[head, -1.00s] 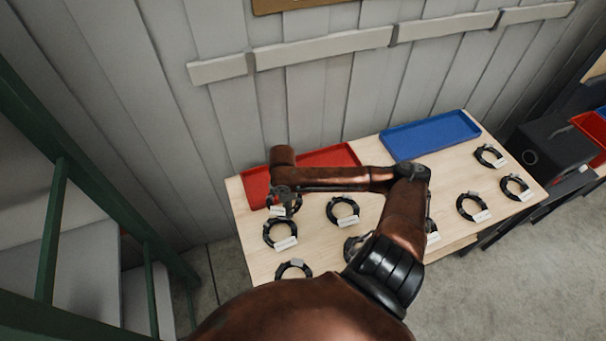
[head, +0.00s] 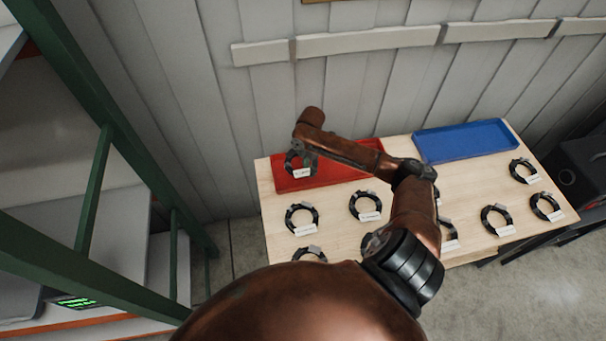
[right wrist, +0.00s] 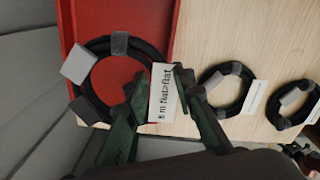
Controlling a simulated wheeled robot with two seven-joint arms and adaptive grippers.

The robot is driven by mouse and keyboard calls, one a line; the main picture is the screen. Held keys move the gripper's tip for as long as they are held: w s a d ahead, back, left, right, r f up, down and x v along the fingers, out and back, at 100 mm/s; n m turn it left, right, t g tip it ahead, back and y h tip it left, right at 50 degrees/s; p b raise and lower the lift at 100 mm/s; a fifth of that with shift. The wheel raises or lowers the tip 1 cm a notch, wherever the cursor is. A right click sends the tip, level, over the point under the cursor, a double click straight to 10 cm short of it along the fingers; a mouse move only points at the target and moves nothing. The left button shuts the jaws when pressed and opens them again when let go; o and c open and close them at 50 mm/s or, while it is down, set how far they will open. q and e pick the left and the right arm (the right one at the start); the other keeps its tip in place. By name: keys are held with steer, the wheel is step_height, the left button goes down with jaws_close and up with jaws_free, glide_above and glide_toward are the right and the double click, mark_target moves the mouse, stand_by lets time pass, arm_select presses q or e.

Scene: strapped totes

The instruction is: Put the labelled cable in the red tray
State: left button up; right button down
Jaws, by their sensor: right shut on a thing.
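My right gripper (head: 304,152) is over the left part of the red tray (head: 345,172) and is shut on a black coiled cable (head: 290,163) with a white label. In the right wrist view the coil (right wrist: 88,55) is over the red tray floor (right wrist: 125,72), and its label (right wrist: 163,93), partly legible as "8 m flat>flat", sits between the fingers (right wrist: 158,92). I cannot tell whether the coil touches the tray. My left gripper is out of view.
Several other labelled black coils, such as this one (head: 302,217), lie on the wooden table (head: 335,238). A blue tray (head: 465,142) is at the back right. A plank wall (head: 375,90) stands behind, and a green-railed structure (head: 95,185) is at the left.

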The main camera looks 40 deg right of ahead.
steer(key=w+f, duration=0.2)
steer(key=f, duration=0.1)
steer(key=w+f, duration=0.1)
steer(key=shift+w+a+f, duration=0.2)
steer(key=shift+a+f, duration=0.1)
steer(key=shift+w+f, duration=0.1)
steer(key=shift+f, duration=1.6)
steer(key=shift+f, duration=0.3)
steer(key=c, duration=2)
jaws_free()
steer(key=shift+o, duration=0.5)
step_height(320, 180, up, 13)
steer(key=shift+f, duration=0.2)
